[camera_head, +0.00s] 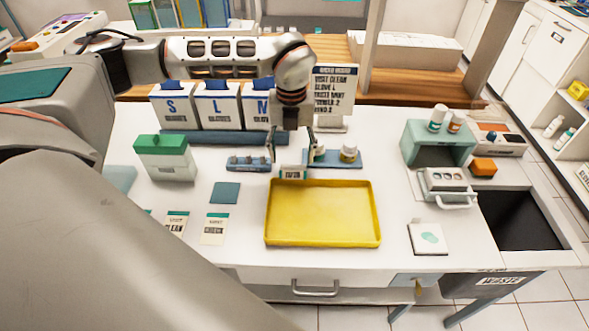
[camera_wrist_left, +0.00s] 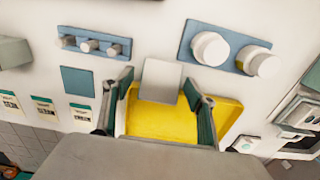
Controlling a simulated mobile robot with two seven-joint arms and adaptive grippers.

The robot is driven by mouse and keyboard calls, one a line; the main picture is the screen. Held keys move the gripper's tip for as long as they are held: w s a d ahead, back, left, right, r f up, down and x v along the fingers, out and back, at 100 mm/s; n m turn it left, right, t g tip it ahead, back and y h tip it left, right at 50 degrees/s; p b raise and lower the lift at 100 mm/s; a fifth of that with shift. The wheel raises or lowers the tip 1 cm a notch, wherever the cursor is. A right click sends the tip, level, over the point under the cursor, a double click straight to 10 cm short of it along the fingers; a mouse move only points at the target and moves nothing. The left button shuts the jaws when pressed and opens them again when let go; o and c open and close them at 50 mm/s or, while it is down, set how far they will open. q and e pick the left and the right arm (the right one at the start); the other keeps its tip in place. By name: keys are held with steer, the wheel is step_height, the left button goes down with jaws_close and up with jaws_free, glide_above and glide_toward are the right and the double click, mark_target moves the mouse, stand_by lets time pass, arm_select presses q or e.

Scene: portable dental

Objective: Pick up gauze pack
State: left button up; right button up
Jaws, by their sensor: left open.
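The gauze pack (camera_head: 293,172) is a small pale box with a printed front, standing just behind the far edge of the yellow tray (camera_head: 323,241). In the left wrist view it is a plain light grey rectangle (camera_wrist_left: 160,82). My left gripper (camera_head: 291,157) points down over the pack, open, with one finger on either side of it. In the left wrist view the fingers (camera_wrist_left: 158,90) flank the pack with gaps showing. I cannot tell how high the fingertips are above the table. My right gripper is in neither view.
A blue holder with small cylinders (camera_head: 247,163) lies left of the pack, and a blue tray with jars (camera_head: 347,156) lies right. Glove boxes (camera_head: 218,108) stand behind. A green-lidded box (camera_head: 165,158) is at left, a teal dispenser (camera_head: 437,142) at right. The yellow tray is empty.

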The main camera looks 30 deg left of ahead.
mark_target(293, 167)
arm_select(q)
steer(key=f, duration=0.3)
steer(key=shift+s+d+f, duration=0.3)
steer(key=shift+d+f, duration=0.05)
steer(key=shift+d, duration=0.05)
steer(key=shift+f, duration=0.6)
steer(key=c, duration=0.7)
steer(key=shift+c, duration=0.2)
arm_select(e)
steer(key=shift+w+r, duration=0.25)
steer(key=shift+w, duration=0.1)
arm_select(q)
steer(key=shift+r, duration=0.1)
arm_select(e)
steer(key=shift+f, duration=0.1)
arm_select(q)
steer(key=shift+w+r, duration=0.1)
step_height(293, 167, up, 20)
steer(key=p, duration=0.1)
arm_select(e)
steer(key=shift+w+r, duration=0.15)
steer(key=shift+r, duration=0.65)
